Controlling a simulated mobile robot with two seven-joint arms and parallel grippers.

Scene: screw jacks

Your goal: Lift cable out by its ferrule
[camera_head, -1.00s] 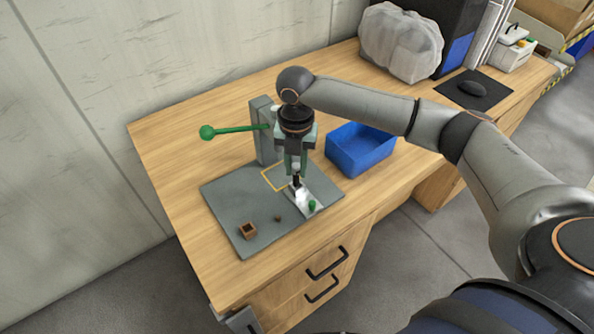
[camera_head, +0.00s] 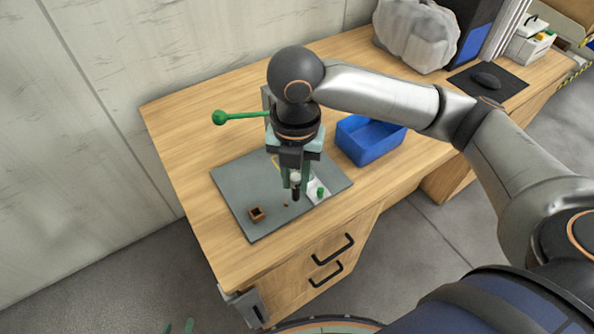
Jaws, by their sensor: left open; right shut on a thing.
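My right gripper (camera_head: 296,184) hangs over the grey mat (camera_head: 240,190), pointing down. It is shut on a small piece with a pale top and dark lower end (camera_head: 296,194), seemingly the cable end with its ferrule; the fingers hide much of it. It appears above the mat, near a silvery plate (camera_head: 316,191) with a green knob (camera_head: 321,192). I cannot make out the rest of the cable. My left gripper (camera_head: 179,327) shows only as two green fingertips at the bottom edge, apart and empty.
A grey stand with a green lever (camera_head: 219,118) is partly hidden behind my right gripper. A blue bin (camera_head: 369,152) stands to its right. A small brown box (camera_head: 257,214) and a tiny brown bit (camera_head: 286,205) lie on the mat. The table's left side is clear.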

